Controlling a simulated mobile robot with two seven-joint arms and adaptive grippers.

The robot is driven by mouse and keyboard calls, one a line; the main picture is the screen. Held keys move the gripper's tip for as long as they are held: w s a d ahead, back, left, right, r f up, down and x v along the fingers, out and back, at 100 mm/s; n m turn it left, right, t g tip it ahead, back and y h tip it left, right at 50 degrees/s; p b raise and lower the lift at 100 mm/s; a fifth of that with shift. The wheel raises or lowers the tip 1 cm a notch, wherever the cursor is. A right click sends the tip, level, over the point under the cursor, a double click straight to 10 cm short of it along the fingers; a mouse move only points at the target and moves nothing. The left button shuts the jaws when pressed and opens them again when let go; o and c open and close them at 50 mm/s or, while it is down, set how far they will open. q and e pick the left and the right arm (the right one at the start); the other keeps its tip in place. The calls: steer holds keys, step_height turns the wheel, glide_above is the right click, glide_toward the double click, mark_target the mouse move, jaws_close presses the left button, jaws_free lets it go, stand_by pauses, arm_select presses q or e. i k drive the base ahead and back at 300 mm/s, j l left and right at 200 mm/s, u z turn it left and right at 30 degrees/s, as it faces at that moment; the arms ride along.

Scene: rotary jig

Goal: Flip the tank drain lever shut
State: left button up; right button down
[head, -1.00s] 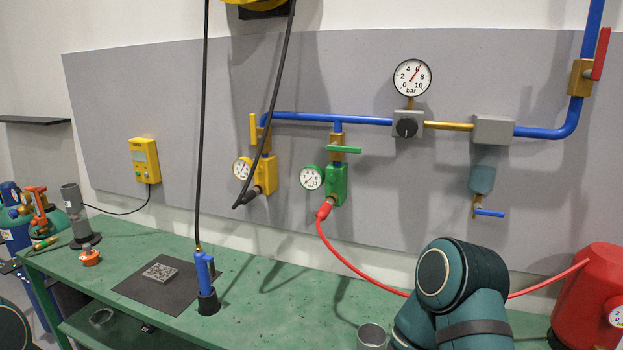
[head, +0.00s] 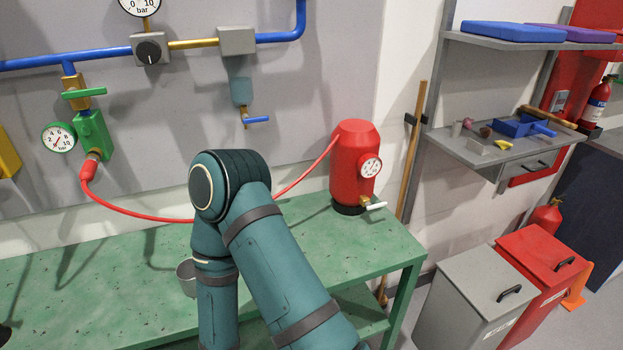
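The red tank (head: 350,150) stands upright at the right end of the green bench, with a round white gauge (head: 371,167) on its side. Its drain lever (head: 376,206) is a small pale handle low on the tank's right side, sticking out roughly sideways to the right. Whether the drain is open or shut is too small to tell. One of my teal arms rises in the lower middle, bent at the elbow, left of the tank and apart from it. Neither of my grippers is in view.
A red hose (head: 130,213) runs from the green valve block (head: 93,137) behind my arm to the tank. A metal cup (head: 186,277) stands partly behind my arm. The green bench (head: 300,235) is clear in front of the tank. Grey (head: 470,300) and red (head: 540,265) bins stand at right.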

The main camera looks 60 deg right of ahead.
mark_target(377, 206)
steer(key=k+l+z, duration=0.1)
steer(key=l, duration=0.35)
steer(key=k+l+z, duration=0.1)
steer(key=k+l, duration=0.15)
steer(key=l, duration=0.25)
steer(key=k+l+z, duration=0.15)
steer(key=l, duration=0.35)
steer(key=k+l+z, duration=0.1)
steer(key=l, duration=0.4)
steer(key=k+l+z, duration=0.1)
steer(key=l, duration=0.4)
